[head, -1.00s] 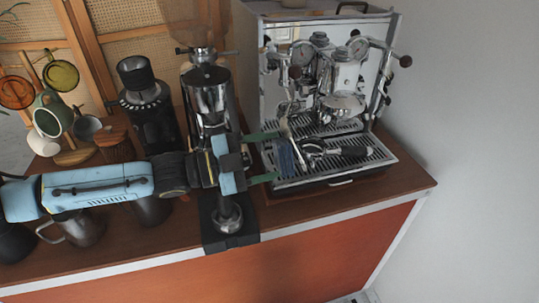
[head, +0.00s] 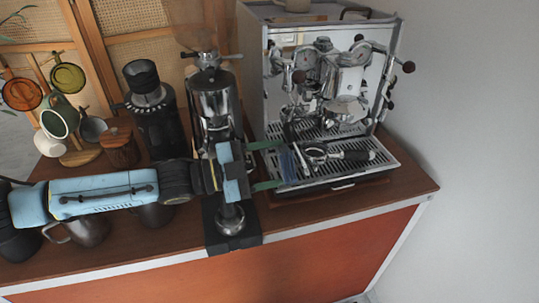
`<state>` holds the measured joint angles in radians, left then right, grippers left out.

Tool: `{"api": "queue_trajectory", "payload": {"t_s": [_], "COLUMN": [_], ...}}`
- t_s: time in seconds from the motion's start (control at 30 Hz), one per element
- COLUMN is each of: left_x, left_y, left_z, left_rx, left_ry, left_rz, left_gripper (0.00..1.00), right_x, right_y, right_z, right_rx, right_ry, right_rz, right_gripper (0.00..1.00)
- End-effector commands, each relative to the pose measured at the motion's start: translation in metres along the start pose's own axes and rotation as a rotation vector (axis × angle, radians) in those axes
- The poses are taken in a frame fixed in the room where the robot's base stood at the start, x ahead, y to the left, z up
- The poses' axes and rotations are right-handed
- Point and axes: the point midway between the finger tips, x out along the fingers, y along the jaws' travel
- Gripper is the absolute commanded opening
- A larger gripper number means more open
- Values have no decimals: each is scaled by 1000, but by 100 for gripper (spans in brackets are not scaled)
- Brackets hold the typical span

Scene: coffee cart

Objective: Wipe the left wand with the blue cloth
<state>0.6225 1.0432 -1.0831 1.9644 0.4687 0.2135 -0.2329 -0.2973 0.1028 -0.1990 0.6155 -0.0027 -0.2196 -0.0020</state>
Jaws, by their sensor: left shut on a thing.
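The espresso machine (head: 330,75) stands at the back right of the cart. Its left steam wand (head: 285,108) hangs at the machine's left front; its lower end is hard to make out near the cloth. My left gripper (head: 284,165) reaches in from the left at the left end of the drip tray. Its two green fingers are shut on the blue cloth (head: 289,163), which hangs between their tips, over the drip tray's left part. I cannot tell whether the cloth touches the wand. My right gripper is not in view.
A portafilter (head: 335,154) lies on the drip tray (head: 372,168), just right of the cloth. A chrome grinder (head: 212,100) and a black grinder (head: 150,110) stand behind my left arm. A tamping stand (head: 230,222) is in front. Cups hang on a rack at left.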

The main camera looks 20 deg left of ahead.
Motion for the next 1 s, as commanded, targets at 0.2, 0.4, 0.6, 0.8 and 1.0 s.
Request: {"api": "queue_trajectory", "payload": {"t_s": [0.2,0.4,0.6,0.8,1.0], "left_x": [-1,-1,-10,-31,-51], "left_y": [7,7,7,8,8], "left_z": [0,1,2,1,1], "left_rx": [-1,0,-1,-1,-1], "left_ry": [-2,-3,-7,-7,-8], "left_rz": [0,1,2,2,3], "left_gripper": [15,14,14,14,14], "right_x": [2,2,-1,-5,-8], "right_y": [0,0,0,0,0], "right_z": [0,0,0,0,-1], "right_rx": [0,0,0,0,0], "right_ry": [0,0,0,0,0], "right_rz": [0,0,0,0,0], "right_gripper": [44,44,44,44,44]}}
